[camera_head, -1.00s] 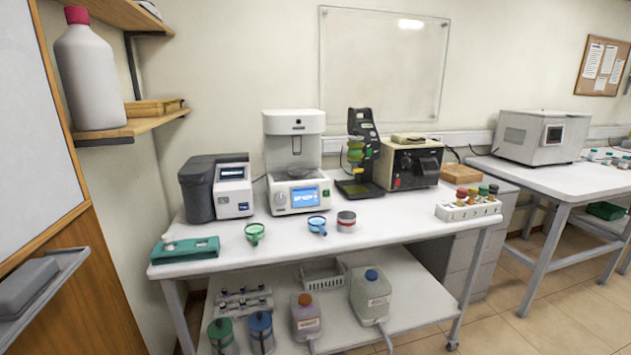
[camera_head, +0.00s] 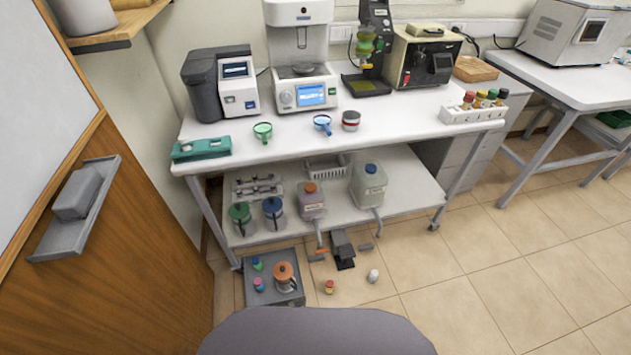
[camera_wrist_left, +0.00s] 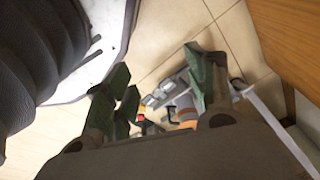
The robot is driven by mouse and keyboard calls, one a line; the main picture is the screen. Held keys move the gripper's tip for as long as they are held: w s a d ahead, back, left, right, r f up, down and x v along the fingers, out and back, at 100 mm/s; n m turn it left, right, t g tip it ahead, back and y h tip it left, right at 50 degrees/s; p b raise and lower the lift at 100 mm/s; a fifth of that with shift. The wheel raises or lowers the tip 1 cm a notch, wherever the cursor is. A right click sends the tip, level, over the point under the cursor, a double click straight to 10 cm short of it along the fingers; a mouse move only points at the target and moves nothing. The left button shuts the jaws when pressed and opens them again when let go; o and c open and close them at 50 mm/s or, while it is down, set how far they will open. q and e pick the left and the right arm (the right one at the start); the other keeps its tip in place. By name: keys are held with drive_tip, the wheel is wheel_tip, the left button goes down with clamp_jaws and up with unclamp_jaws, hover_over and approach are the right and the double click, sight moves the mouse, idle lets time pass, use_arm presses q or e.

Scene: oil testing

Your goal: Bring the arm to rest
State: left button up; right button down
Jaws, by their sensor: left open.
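My left gripper (camera_wrist_left: 162,85) shows in the left wrist view with its two dark green fingers spread apart. The gap between them is empty. Past the fingers lie tiled floor and a small cluster of objects with an orange part (camera_wrist_left: 186,118), partly hidden by the gripper. Neither arm shows in the head view. My right gripper is in no view.
The white bench (camera_head: 410,127) carries instruments, a green funnel (camera_head: 263,131), a blue funnel (camera_head: 322,124) and a vial rack (camera_head: 473,114). Its lower shelf (camera_head: 405,205) holds bottles. A grey box with an orange-lidded pot (camera_head: 285,278) and small items lie on the floor. Floor at right is clear.

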use_arm(q)
drive_tip(key=s+a+r+p, duration=0.1)
drive_tip(key=s+r+p, duration=0.1)
drive_tip(key=s+p, duration=0.5)
drive_tip(key=s+a+r+p, duration=0.2)
drive_tip(key=s+p, duration=0.5)
drive_tip(key=s, duration=0.2)
drive_tip(key=shift+s+g+p, duration=0.3)
drive_tip(key=shift+g+p, duration=0.05)
drive_tip(key=shift+g, duration=0.05)
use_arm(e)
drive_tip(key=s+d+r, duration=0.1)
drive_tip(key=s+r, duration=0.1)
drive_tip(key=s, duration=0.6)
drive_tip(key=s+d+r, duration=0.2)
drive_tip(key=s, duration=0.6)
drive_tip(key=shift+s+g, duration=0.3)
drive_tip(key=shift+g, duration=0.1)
use_arm(q)
drive_tip(key=shift+a, duration=0.1)
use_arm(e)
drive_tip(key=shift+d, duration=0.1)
